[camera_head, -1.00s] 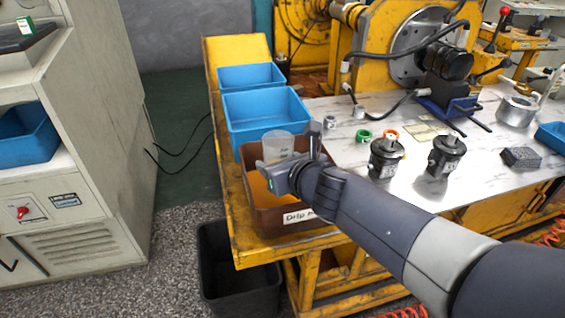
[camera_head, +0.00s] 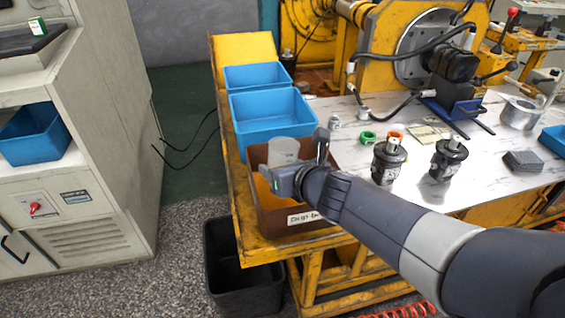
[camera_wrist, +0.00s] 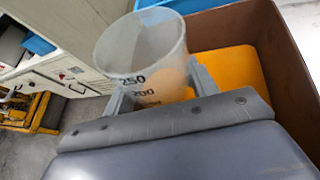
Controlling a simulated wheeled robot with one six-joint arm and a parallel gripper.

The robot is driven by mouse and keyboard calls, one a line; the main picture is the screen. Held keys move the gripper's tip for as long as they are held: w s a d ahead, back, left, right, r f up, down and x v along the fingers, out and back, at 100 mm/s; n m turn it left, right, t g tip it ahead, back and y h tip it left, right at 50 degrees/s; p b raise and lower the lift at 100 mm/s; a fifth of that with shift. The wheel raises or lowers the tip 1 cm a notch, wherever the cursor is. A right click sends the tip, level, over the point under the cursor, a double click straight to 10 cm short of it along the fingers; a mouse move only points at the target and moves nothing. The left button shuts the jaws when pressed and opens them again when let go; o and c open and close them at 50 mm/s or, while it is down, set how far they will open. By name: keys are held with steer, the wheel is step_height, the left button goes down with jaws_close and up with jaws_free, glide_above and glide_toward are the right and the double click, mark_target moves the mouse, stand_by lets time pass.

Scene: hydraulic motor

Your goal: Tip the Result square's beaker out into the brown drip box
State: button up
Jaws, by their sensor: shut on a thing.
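The clear beaker (camera_head: 283,149) is in my gripper (camera_head: 287,168), which is shut on it over the brown drip box (camera_head: 297,217). In the wrist view the beaker (camera_wrist: 140,50) shows printed marks, 250 and 200, and stands close to upright with a slight tilt. Its visible inside looks empty, but its bottom is hidden. The drip box (camera_wrist: 285,45) is under and behind it, with an orange-yellow surface inside. The box carries a "Drip" label on its front. The Result square is not clearly identifiable.
Two blue bins (camera_head: 268,118) stand behind the drip box on the yellow bench. Two black motors (camera_head: 388,160), a green ring (camera_head: 368,138) and small metal parts lie on the marble-patterned top to the right. A black bin (camera_head: 243,275) stands on the floor below.

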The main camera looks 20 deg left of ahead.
mark_target(288, 153)
steer(key=shift+s+a+f+m+g+y+p, duration=0.15)
steer(key=shift+s+m+g+p, duration=0.2)
steer(key=shift+p, duration=0.9)
steer(key=shift+s+a+m+g+y+p, duration=0.15)
steer(key=shift+m+g+p, duration=0.3)
steer(key=shift+p, duration=0.85)
steer(key=shift+s+a+f+m+g+y+p, duration=0.1)
steer(key=shift+s+m+g+y+p, duration=0.3)
steer(key=shift+p, duration=0.85)
steer(key=shift+s+a+r+m+g+y+p, duration=0.2)
steer(key=shift+r+m+g+p, duration=0.45)
steer(key=shift+p, duration=1.6)
steer(key=shift+s+a+r+m+g+y+p, duration=0.1)
steer(key=shift+r+m+g+y+p, duration=0.2)
steer(key=shift+m+p, duration=1.25)
steer(key=shift+w+d+r+m+g+y+p, duration=0.15)
steer(key=shift+r+m+g+y+p, duration=0.85)
steer(key=shift+p, duration=3.2)
steer(key=shift+w+d+r+m+g+y+p, duration=0.15)
steer(key=shift+r+m+g+p, duration=0.2)
steer(key=shift+p, duration=0.45)
steer(key=shift+w+a+r+m+g+y+p, duration=0.1)
steer(key=shift+w+r+m+g+y+p, duration=0.15)
steer(key=shift+p, duration=0.55)
steer(key=shift+d+r+m+p, duration=0.1)
steer(key=shift+r+m+p, duration=0.05)
steer(key=shift+m+p, duration=0.2)
